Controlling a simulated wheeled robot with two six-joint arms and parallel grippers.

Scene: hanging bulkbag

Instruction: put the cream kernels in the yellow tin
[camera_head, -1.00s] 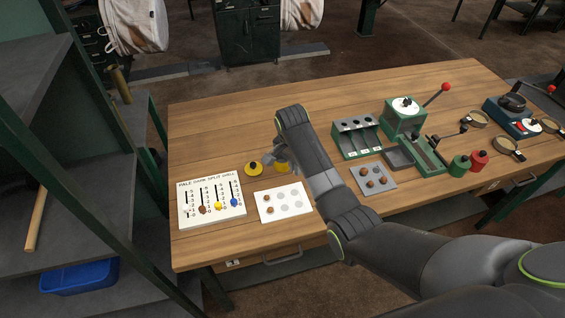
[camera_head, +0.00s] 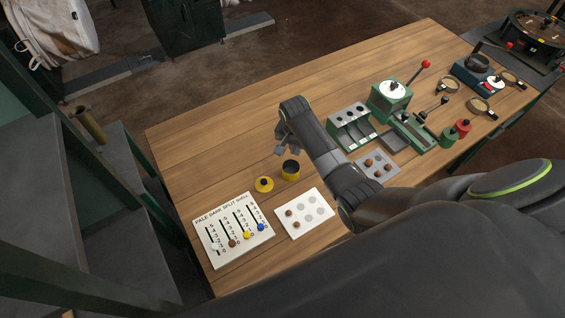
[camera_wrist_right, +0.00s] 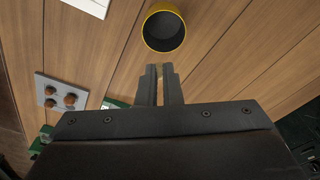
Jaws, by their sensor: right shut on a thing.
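The open yellow tin (camera_head: 291,173) stands on the bench and looks dark inside; the right wrist view shows its round mouth (camera_wrist_right: 163,28) just beyond my fingertips. My right gripper (camera_head: 284,147) is above the bench, behind the tin in the head view. In the wrist view its fingers (camera_wrist_right: 159,72) are nearly together, on something small that I cannot make out between them. No loose cream kernel is clearly visible. The white card (camera_head: 319,223) has two brown kernels (camera_head: 289,213) and several grey spots. My left gripper is not in view.
A slider board (camera_head: 229,228) lies at the front left. A grey tray (camera_head: 364,159) with several brown kernels, a green rack (camera_head: 352,128) and a green machine (camera_head: 389,101) stand to the right. The back left bench is clear.

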